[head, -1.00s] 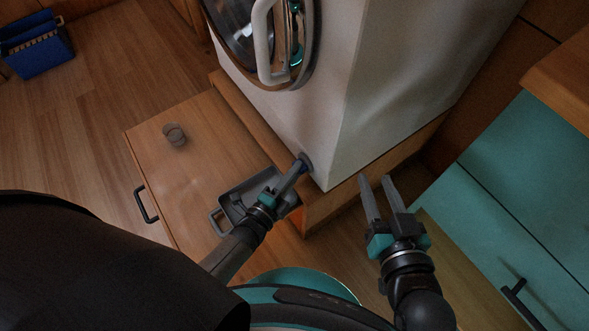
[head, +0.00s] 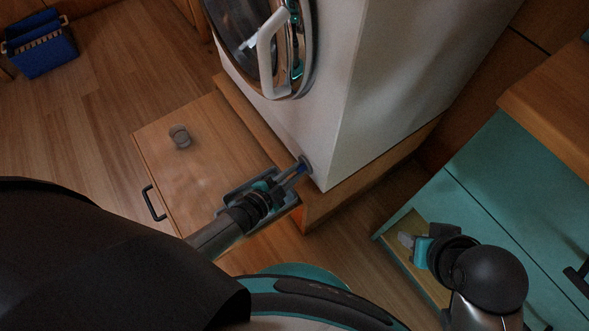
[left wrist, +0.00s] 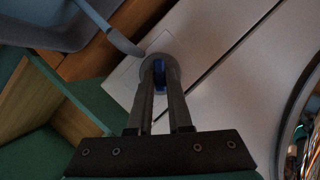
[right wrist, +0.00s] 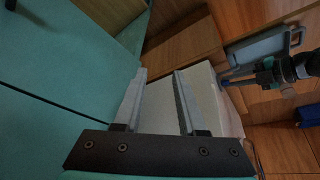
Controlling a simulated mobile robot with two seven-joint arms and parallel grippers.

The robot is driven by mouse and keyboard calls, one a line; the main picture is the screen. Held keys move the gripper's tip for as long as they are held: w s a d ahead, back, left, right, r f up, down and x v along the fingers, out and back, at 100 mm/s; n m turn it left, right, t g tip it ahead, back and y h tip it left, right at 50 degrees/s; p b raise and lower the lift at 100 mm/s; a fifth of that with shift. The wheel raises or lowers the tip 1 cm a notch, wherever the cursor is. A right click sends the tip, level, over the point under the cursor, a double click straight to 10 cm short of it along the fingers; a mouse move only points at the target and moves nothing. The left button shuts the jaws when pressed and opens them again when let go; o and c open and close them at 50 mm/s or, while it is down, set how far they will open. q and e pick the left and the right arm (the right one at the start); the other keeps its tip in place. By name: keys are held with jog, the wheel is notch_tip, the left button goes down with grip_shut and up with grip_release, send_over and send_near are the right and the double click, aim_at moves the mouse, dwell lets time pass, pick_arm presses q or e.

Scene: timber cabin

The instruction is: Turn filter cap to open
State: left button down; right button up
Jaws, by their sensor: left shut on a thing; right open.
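The filter cap is blue and sits in a round grey fitting (head: 306,163) low on the front of the white washing machine (head: 335,120). In the left wrist view the blue cap (left wrist: 159,76) shows between my fingers. My left gripper (head: 299,170) is shut on the cap, its fingers reaching into the fitting, and it hides most of the cap in the head view. My right gripper (head: 404,241) is open and empty, right of the machine by the teal cabinet. Its spread fingers (right wrist: 160,75) show in the right wrist view.
A grey tray (head: 228,196) lies on the open wooden drawer (head: 170,165) below the fitting, under my left gripper. A small grey cup (head: 180,137) stands on the drawer. The washer door (head: 255,50) is above. Teal cabinets (head: 510,200) bound the right; a blue basket (head: 40,50) is far left.

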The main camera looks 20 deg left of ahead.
pick_arm(q)
jog(key=shift+w+a+r+n+g, duration=0.15)
jog(key=shift+n+g, duration=0.15)
jog(key=shift+n, duration=0.3)
jog(key=shift+n+g+h+p, duration=0.4)
jog(key=shift+n+g+h, duration=0.2)
jog(key=shift+n, duration=0.3)
jog(key=shift+w+a+n+g+h, duration=0.15)
jog(key=shift+n+g+h, duration=0.3)
jog(key=shift+n, duration=0.65)
pick_arm(e)
jog(key=shift+w+a+f, duration=0.1)
jog(key=shift+w+f, duration=0.1)
jog(key=shift+f, duration=0.95)
jog(key=shift+r, duration=0.25)
pick_arm(q)
jog(key=c, duration=1.1)
grip_release()
jog(key=shift+h, duration=0.25)
pick_arm(e)
jog(key=shift+f, duration=0.1)
